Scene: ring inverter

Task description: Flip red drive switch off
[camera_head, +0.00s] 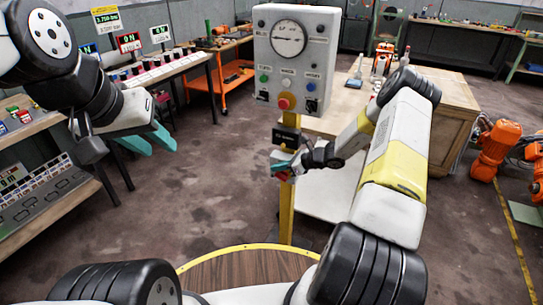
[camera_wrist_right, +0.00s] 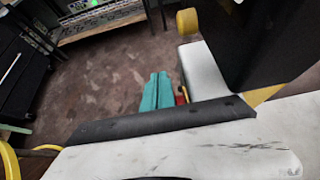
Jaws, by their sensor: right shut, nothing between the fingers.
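A small red part, likely the red drive switch (camera_head: 284,177), shows at the yellow post below the control panel, mostly hidden by my right gripper. In the right wrist view a bit of red (camera_wrist_right: 181,96) lies just right of the teal fingertips. My right gripper (camera_head: 281,168) is shut and empty, its teal fingers together right at the switch; I cannot tell whether they touch it. The closed fingers also show in the right wrist view (camera_wrist_right: 157,92). My left gripper (camera_head: 152,144) hangs open and empty at the left, well away from the post.
The grey control panel (camera_head: 296,50) has a gauge, several buttons and a red knob on yellow (camera_head: 286,102). It stands on a yellow post (camera_head: 287,215). A wooden crate table (camera_head: 450,110) stands behind my right arm. Shelves (camera_head: 45,190) line the left. Open floor lies between.

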